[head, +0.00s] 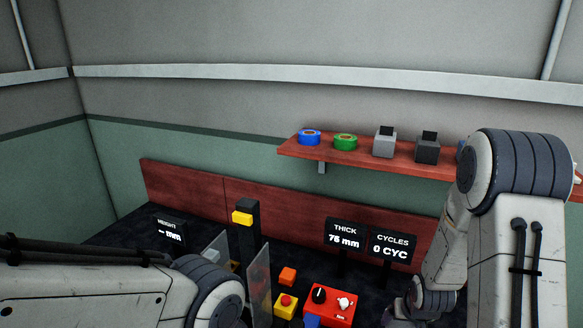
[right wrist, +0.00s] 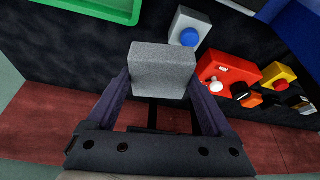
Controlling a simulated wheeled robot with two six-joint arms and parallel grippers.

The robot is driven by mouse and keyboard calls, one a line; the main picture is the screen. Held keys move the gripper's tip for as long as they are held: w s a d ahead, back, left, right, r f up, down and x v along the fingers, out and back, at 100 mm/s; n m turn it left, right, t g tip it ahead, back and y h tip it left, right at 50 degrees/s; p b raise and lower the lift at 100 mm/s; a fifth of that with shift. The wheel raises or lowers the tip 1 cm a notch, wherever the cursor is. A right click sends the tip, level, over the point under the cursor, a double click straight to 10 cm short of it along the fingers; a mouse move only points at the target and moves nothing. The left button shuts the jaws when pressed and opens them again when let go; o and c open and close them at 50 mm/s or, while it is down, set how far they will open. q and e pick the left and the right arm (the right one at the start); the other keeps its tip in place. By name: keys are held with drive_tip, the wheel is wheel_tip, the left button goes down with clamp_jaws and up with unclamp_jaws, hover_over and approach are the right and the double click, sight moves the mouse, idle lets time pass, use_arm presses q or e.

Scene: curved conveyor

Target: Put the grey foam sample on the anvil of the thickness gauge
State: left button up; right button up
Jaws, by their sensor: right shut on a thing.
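The grey foam sample (right wrist: 162,70) is a speckled grey block in the right wrist view. My right gripper (right wrist: 163,95) is shut on it, with one dark finger at each side. In the head view the right gripper (head: 398,312) is low, below the CYCLES display, partly hidden by my arm, and the sample cannot be made out there. The THICK display (head: 344,236) reads 76 mm. I cannot clearly make out the thickness gauge's anvil in either view. My left arm shows, but its gripper is not visible.
A red control box (head: 328,304), a yellow box with a red button (head: 286,305) and an orange cube (head: 287,276) stand on the dark table. A dark post with a yellow head (head: 242,219) stands between clear panels. A shelf (head: 374,161) holds tape rolls and blocks.

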drive_tip(key=a+r+n+y, duration=0.1)
drive_tip(key=a+n, duration=0.1)
drive_tip(key=a, duration=0.9)
drive_tip(key=shift+w+a+r+n, duration=0.25)
drive_tip(key=shift+r+n, duration=0.15)
